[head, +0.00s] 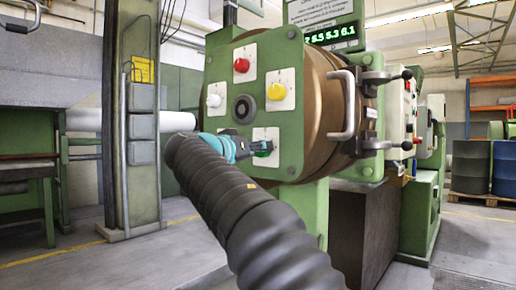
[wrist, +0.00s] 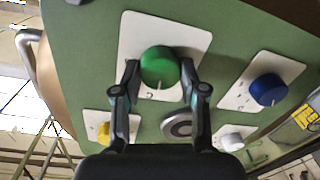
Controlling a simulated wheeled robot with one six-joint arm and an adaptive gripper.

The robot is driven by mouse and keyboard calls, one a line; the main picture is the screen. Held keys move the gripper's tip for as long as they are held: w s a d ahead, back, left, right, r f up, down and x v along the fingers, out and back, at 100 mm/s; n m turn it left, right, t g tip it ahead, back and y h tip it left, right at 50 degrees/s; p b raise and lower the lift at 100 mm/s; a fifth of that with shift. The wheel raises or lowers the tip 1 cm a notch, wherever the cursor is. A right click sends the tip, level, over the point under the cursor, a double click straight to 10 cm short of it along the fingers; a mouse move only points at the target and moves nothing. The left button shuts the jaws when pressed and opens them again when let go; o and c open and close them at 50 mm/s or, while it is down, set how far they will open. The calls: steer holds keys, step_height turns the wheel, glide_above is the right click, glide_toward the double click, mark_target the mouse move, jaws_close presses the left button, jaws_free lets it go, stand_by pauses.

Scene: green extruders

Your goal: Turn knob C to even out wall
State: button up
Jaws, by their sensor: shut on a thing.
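The green knob (wrist: 159,66) sits on a white plate on the green panel, and my gripper (wrist: 160,76) is shut on it, one finger at each side. A white mark on its rim points toward the bottom of the wrist view. The plate's letter is too small to read surely. In the head view, the green knob (head: 264,147) and my gripper (head: 258,148) show at the panel's lower right.
The panel also carries a red knob (head: 241,65), a yellow knob (head: 277,91), a white knob (head: 214,101), a round grey hub (head: 243,108) and a blue knob (wrist: 267,90), hidden in the head view. A bar handle (head: 344,105) sticks out at the right.

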steer(key=shift+w+a+n+g+p, duration=0.1)
steer(key=shift+n+g+p, duration=0.2)
steer(key=shift+n+p, duration=2.5)
steer(key=shift+w+a+n+g+p, duration=0.2)
steer(key=shift+n+p, duration=0.95)
steer(key=shift+n, duration=3.15)
steer(key=shift+s+d, duration=0.15)
steer(key=o, duration=1.1)
steer(key=shift+o, duration=0.2)
steer(key=v, duration=1.2)
